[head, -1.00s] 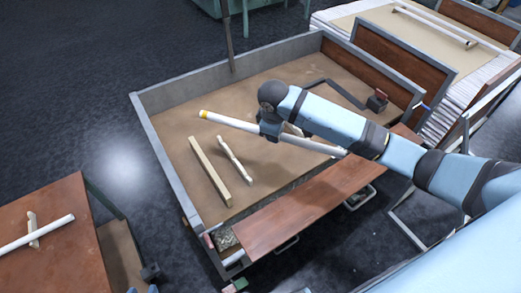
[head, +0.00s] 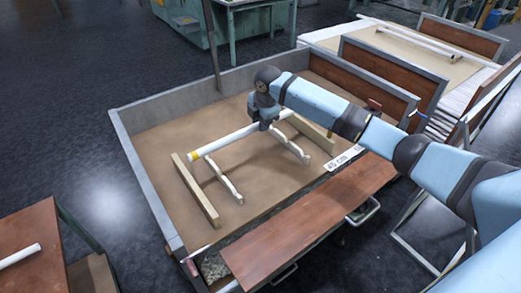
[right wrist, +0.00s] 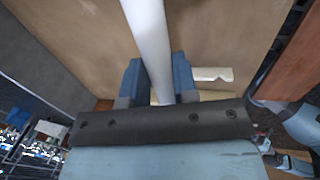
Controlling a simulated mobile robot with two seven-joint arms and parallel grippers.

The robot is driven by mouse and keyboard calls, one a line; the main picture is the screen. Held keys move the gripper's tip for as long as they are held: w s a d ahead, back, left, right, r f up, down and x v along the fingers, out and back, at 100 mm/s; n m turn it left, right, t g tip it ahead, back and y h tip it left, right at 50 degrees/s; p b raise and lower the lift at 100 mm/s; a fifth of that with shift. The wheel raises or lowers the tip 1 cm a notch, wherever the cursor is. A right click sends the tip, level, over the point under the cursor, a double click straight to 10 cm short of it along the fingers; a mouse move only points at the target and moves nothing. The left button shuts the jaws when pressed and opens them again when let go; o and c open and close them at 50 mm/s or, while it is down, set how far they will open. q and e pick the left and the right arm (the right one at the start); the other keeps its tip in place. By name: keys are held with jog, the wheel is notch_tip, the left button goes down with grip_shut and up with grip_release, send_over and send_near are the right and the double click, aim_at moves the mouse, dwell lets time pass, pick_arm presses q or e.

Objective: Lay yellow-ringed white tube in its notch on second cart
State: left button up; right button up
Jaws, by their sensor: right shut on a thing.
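The white tube (head: 223,140) has a yellow ring at its left end and runs up to the right over the bed of the walled cart (head: 160,145). In the right wrist view the tube (right wrist: 148,40) passes between the two blue fingers (right wrist: 158,88). Two pale notched rails, a left one (head: 224,177) and a right one (head: 290,146), lie below the tube. The tube crosses near their far ends; I cannot tell whether it touches them or sits in a notch. My left gripper is out of view.
Plain wooden bars, one at left (head: 197,192) and one at right (head: 312,136), flank the rails. Grey walls edge the cart, with a brown board (head: 310,215) along its front. A "45 cm" label (head: 344,158) lies at right. Another cart (head: 390,45) holds a white tube behind.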

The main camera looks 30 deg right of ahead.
notch_tip(320, 180, down, 11)
jog(key=shift+r+b, duration=0.15)
jog(key=shift+b, duration=0.5)
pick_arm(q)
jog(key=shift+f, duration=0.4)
pick_arm(e)
jog(key=o, duration=0.9)
jog(key=shift+o, duration=0.2)
jog(key=shift+r, duration=0.1)
pick_arm(q)
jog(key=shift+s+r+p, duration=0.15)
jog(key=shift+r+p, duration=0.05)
jog(key=shift+p, duration=0.7)
pick_arm(e)
notch_tip(320, 180, up, 12)
jog(key=s, duration=0.2)
jog(key=shift+s, duration=0.15)
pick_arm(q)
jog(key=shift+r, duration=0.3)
pick_arm(e)
jog(key=shift+d, duration=0.1)
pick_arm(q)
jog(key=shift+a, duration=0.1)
